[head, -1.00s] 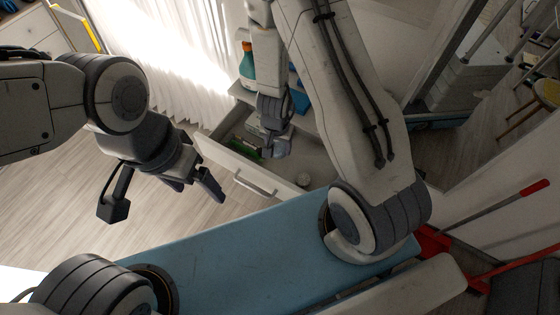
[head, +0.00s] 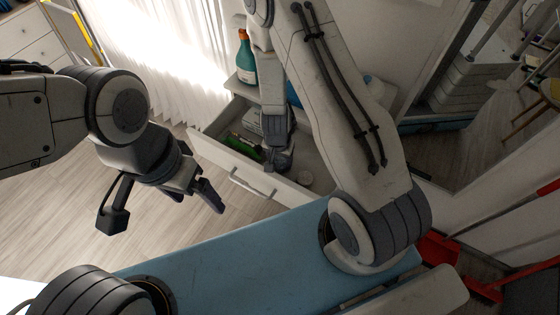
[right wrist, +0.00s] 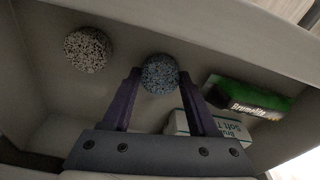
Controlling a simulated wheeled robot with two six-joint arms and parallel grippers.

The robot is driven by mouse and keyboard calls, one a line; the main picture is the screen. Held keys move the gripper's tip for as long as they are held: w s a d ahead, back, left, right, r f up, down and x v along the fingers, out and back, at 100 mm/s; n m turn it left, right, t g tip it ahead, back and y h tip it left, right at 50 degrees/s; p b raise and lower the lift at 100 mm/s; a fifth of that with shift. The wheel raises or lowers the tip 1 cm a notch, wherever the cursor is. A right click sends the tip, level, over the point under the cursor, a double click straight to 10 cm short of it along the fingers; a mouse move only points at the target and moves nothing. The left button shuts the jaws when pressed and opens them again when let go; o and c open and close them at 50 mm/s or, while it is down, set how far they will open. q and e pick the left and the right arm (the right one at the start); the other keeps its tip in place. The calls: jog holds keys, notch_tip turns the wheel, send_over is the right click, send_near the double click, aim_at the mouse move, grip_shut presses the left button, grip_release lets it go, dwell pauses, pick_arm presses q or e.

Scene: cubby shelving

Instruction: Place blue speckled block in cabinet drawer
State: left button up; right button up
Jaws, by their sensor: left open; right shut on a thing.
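The blue speckled block (right wrist: 160,74) is between the fingertips of my right gripper (right wrist: 160,84) in the right wrist view. The gripper is shut on it, inside the open cabinet drawer (head: 222,157). In the head view, my right gripper (head: 277,160) reaches down into the drawer, and the block is hidden there. I cannot tell whether the block touches the drawer floor. My left gripper (head: 208,196) is open and empty, left of the drawer, above the wooden floor.
The drawer also holds a grey speckled round block (right wrist: 88,50), a green box (right wrist: 248,97) and a white box (right wrist: 180,124). A teal bottle with an orange cap (head: 246,62) stands on the cabinet top behind the drawer.

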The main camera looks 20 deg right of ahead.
aim_at(278, 167)
jog(key=shift+f, duration=0.15)
jog(key=o, duration=1.4)
jog(key=r+p, duration=0.2)
jog(key=r, duration=0.2)
jog(key=r+p, duration=0.3)
jog(key=r, duration=0.1)
jog(key=s+a+r+p, duration=0.1)
jog(key=r+p, duration=0.1)
jog(key=r, duration=0.2)
jog(key=shift+r+p, duration=0.15)
jog(key=shift+p, duration=0.25)
